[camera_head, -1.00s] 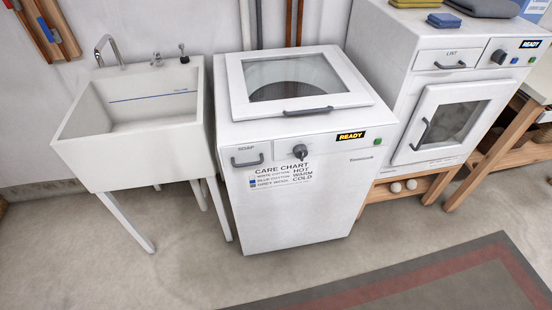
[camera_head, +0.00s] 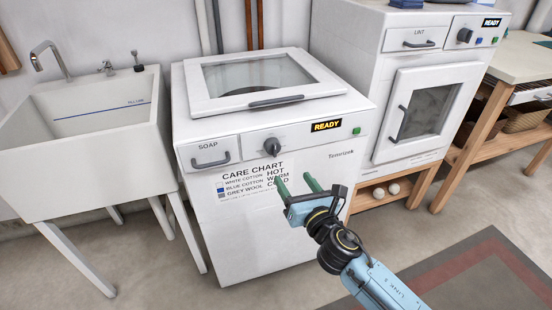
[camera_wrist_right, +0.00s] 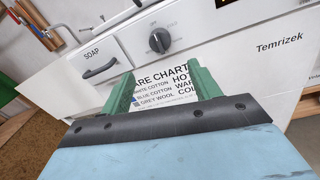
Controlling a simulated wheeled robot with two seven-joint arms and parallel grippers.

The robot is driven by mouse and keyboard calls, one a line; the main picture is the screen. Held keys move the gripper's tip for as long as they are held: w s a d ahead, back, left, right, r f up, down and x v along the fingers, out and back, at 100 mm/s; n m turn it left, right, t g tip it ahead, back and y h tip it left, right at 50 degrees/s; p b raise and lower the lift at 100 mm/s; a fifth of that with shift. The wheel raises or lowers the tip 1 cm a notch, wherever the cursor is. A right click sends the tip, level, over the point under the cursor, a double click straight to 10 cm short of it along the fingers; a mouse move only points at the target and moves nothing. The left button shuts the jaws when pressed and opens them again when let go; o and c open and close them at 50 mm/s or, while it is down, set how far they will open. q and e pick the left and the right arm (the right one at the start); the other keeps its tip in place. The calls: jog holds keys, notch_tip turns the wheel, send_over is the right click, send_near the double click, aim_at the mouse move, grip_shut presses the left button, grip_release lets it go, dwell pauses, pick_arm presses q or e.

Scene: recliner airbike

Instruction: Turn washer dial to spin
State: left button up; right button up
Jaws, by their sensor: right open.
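The white washer (camera_head: 240,235) stands in the middle of the head view, its glass-topped lid closed. Its dark round dial (camera_head: 272,146) is on the front panel, between the soap drawer (camera_head: 209,153) and the READY display (camera_head: 326,125). The dial (camera_wrist_right: 159,40) also shows in the right wrist view, with markings around it too small to read surely. My right gripper (camera_head: 296,184) is open and empty, its green fingers in front of the washer below and right of the dial. In the right wrist view the fingers (camera_wrist_right: 163,85) point toward the panel, apart from the dial. My left gripper is out of view.
A white sink (camera_head: 90,130) stands left of the washer. A dryer (camera_head: 415,100) with its own dial and a READY display stands to the right on a wooden stand. A wooden bench (camera_head: 528,62) is at far right. The floor (camera_head: 240,298) before the washer is clear.

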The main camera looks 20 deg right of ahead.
aim_at(276, 153)
jog(key=w, duration=0.3)
jog(key=w+b, duration=0.1)
jog(key=w, duration=0.3)
jog(key=w+a+b, duration=0.1)
jog(key=w, duration=0.3)
jog(key=shift+w+a+f, duration=0.1)
jog(key=shift+w, duration=0.15)
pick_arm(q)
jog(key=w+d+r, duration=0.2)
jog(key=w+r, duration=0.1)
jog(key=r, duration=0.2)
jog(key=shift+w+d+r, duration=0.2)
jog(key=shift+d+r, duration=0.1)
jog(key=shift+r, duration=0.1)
pick_arm(e)
jog(key=shift+w, duration=0.55)
jog(key=c, duration=1)
pick_arm(q)
jog(key=shift+b, duration=0.3)
